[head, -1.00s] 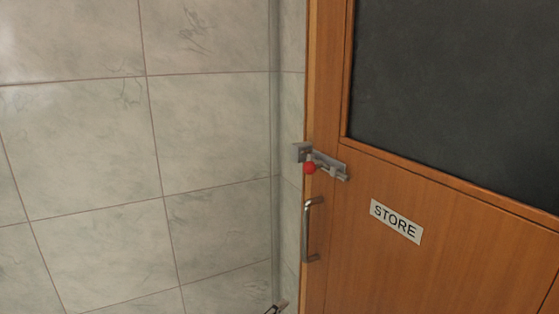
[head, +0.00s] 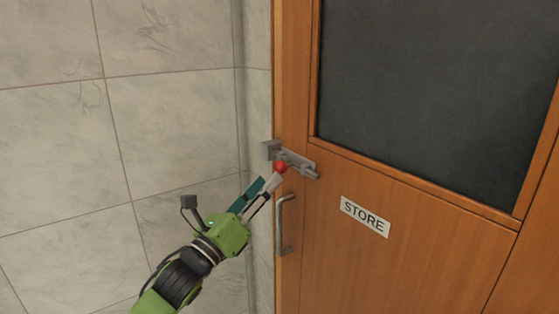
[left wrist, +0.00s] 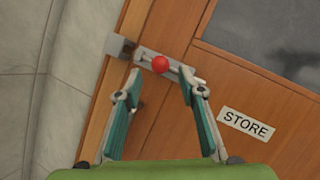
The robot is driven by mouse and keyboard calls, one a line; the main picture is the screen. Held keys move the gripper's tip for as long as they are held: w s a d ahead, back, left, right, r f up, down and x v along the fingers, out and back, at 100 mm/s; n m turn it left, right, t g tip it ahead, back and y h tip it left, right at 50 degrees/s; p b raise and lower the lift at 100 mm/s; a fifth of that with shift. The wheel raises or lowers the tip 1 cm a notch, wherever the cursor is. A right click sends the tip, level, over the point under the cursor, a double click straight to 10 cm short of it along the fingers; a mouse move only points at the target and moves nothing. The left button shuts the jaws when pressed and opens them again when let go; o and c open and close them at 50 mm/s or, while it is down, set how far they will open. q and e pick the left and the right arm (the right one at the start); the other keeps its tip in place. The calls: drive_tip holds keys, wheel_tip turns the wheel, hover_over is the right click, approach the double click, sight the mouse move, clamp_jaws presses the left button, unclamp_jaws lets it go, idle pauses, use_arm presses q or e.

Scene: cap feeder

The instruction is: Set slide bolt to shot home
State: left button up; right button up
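The slide bolt (head: 298,163) is a grey metal bolt on the upper left part of the wooden door, with a red ball knob (head: 280,167). A grey keeper block (head: 271,149) sits at its left end, by the door's edge. In the left wrist view the knob (left wrist: 160,64) shows ahead of and between my fingertips. My left gripper (head: 271,181) is just below and left of the knob; its two fingers are apart with nothing between them. In the left wrist view the left gripper (left wrist: 158,92) is open. I cannot tell whether a finger touches the knob. My right gripper is not in view.
A vertical metal door handle (head: 284,224) stands just below the bolt, close to my left gripper. A STORE sign (head: 365,216) is to the right on the door. A tiled wall (head: 60,150) is at the left. A dark panel (head: 430,90) fills the upper door.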

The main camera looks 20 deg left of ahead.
sight(280, 167)
use_arm(q)
drive_tip(key=p+x, duration=0.1)
drive_tip(key=x, duration=0.6)
drive_tip(key=shift+p, duration=0.4)
clamp_jaws()
